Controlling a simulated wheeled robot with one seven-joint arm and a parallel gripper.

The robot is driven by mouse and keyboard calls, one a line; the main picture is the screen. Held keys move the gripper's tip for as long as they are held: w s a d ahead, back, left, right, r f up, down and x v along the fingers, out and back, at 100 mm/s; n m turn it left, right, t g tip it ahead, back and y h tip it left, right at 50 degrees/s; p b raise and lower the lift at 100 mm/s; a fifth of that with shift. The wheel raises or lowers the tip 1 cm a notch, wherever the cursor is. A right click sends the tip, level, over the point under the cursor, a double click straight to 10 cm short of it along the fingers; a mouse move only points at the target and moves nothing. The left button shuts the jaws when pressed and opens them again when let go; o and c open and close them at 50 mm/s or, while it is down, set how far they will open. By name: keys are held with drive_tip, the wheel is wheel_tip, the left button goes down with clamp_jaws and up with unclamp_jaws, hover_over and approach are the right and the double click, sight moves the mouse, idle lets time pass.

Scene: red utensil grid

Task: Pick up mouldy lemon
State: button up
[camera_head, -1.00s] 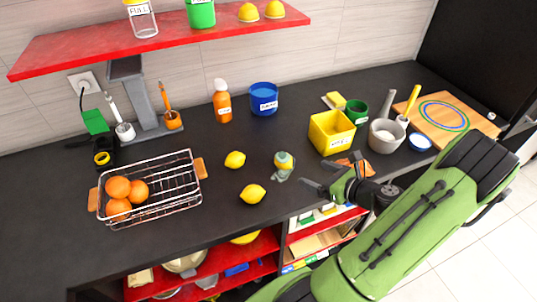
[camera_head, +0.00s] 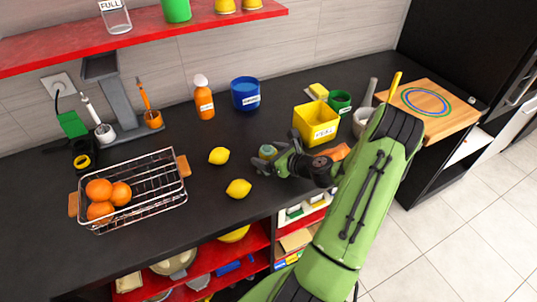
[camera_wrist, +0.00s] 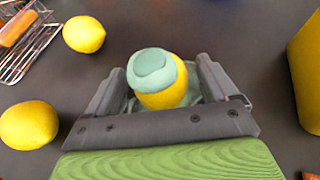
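The mouldy lemon (camera_wrist: 160,80) is yellow with a blue-green mould cap and sits on the dark counter. In the wrist view it lies between the two fingers of my gripper (camera_wrist: 160,76), with a narrow gap on each side. My gripper is open around it. In the head view the lemon (camera_head: 267,152) shows partly at the fingertips of my gripper (camera_head: 276,152); the fingers cover some of it. A greenish mould patch shows around its base in the wrist view.
Two clean lemons, one behind (camera_head: 219,155) and one in front (camera_head: 238,188), lie left of my gripper. A yellow box (camera_head: 316,125) stands close on the right. A wire basket (camera_head: 150,202) with oranges is further left. The counter's front edge is near.

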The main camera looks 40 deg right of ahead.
drive_tip(key=c, duration=1)
